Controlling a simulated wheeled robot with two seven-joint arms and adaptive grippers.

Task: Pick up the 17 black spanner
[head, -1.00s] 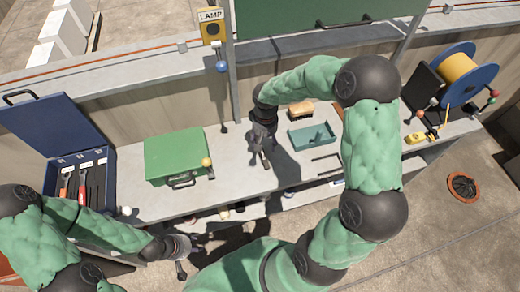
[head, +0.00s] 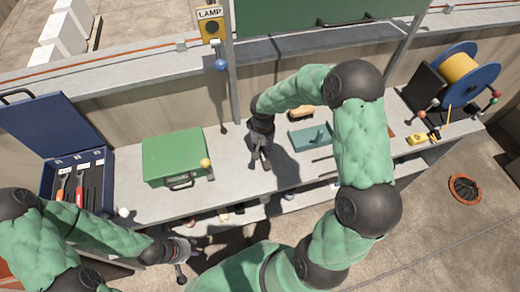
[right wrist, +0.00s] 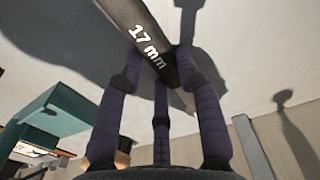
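The black spanner (right wrist: 146,40), marked "17 mm", shows large in the right wrist view, slanting down between my right gripper's dark fingers. My right gripper (right wrist: 160,75) looks closed around its lower end; the upper end runs out of the picture. In the head view my right gripper (head: 263,160) points down over the grey bench, right of the green box, and the spanner is hard to make out there. My left gripper (head: 194,258) is low in front of the bench's front edge, with fingers apart and nothing seen in it.
An open blue toolbox (head: 47,187) with several tools stands at the bench's left. A green box (head: 173,155) is beside it. A teal tray (head: 303,139) and a brown-topped brush (head: 301,113) are right of my right gripper. A cable reel (head: 462,72) stands far right.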

